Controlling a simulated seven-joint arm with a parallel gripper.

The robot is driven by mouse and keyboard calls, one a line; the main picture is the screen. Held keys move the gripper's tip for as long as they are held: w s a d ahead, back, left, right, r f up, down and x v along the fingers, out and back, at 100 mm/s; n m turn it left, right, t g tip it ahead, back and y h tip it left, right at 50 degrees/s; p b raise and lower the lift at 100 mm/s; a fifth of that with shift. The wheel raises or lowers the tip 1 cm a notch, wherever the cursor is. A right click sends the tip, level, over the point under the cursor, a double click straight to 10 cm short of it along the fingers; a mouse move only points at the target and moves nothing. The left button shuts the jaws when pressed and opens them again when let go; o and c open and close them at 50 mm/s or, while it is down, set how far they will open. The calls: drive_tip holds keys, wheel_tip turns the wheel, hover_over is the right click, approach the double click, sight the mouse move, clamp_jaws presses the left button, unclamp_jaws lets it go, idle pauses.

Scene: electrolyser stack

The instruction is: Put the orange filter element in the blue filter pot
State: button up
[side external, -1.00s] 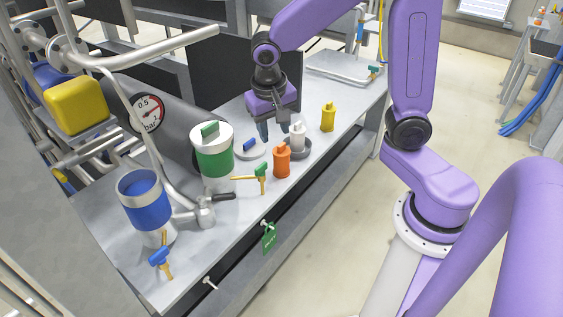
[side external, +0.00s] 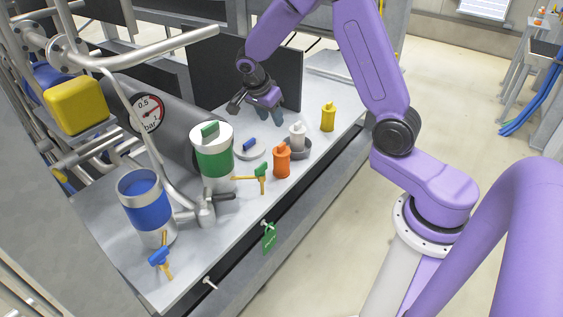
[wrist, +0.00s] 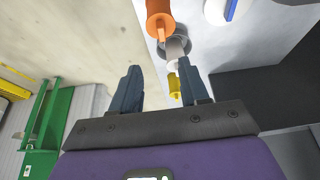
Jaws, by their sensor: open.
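The orange filter element (side external: 282,162) stands upright on the bench, just in front of a grey dish that holds a white element. It also shows at the top of the wrist view (wrist: 159,17). The blue filter pot (side external: 147,205) stands at the near left of the bench, with a clear rim and its top open. My gripper (side external: 272,117) is open and empty, above the back part of the bench, behind and apart from the orange element. In the wrist view its two fingers (wrist: 160,88) are spread with nothing between them.
A white element (side external: 298,136) stands in a grey dish (side external: 300,152). A green pot (side external: 213,155), a lid with a blue handle (side external: 250,148) and a green-handled valve (side external: 261,178) lie between. Pipework (side external: 150,120) rises behind the blue pot.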

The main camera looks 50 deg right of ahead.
sight(281, 144)
drive_tip(key=x, duration=1.3)
drive_tip(key=shift+w+f, duration=0.2)
drive_tip(key=shift+f, duration=0.1)
clamp_jaws()
